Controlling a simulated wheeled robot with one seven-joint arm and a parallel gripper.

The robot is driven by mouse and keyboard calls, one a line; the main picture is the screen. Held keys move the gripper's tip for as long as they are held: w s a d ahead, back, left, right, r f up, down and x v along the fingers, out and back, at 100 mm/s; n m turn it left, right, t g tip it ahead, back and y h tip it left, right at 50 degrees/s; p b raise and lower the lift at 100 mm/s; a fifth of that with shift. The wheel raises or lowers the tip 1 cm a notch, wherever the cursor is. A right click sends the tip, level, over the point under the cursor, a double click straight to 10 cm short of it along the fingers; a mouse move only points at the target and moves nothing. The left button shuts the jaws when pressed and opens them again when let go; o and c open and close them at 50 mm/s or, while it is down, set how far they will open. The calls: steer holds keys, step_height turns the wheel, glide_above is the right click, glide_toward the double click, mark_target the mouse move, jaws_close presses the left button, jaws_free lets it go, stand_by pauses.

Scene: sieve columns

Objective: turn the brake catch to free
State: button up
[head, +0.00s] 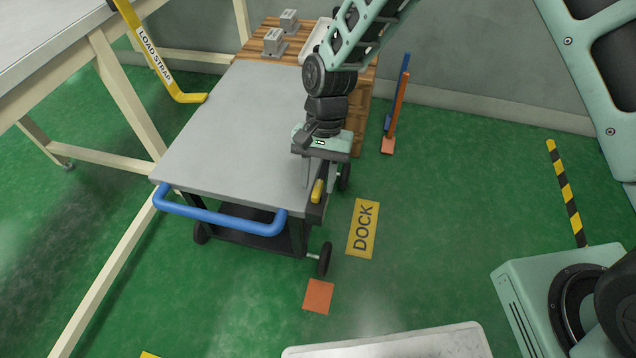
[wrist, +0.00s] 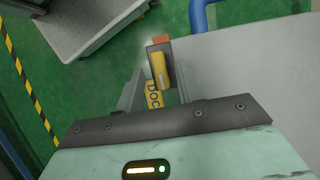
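The brake catch (head: 317,191) is a small yellow lever on a dark mount at the right side of the grey-topped cart (head: 225,120), near its front corner. In the wrist view the yellow catch (wrist: 158,68) shows beyond and between my finger tips, closer to the right finger. My gripper (head: 318,178) points down just over the catch at the cart's right edge. Its two grey fingers are apart, with floor and part of the DOCK sign visible between them. I cannot tell whether a finger touches the catch.
A blue handle (head: 220,217) crosses the cart's front. A yellow DOCK sign (head: 363,229) and an orange square (head: 318,296) lie on the green floor to the right. An orange and blue post (head: 398,110) stands behind. Grey blocks (head: 274,41) sit on the wooden pallet at the back.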

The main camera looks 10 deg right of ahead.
steer(key=shift+s+f, duration=0.25)
steer(key=shift+f, duration=0.3)
jaws_close()
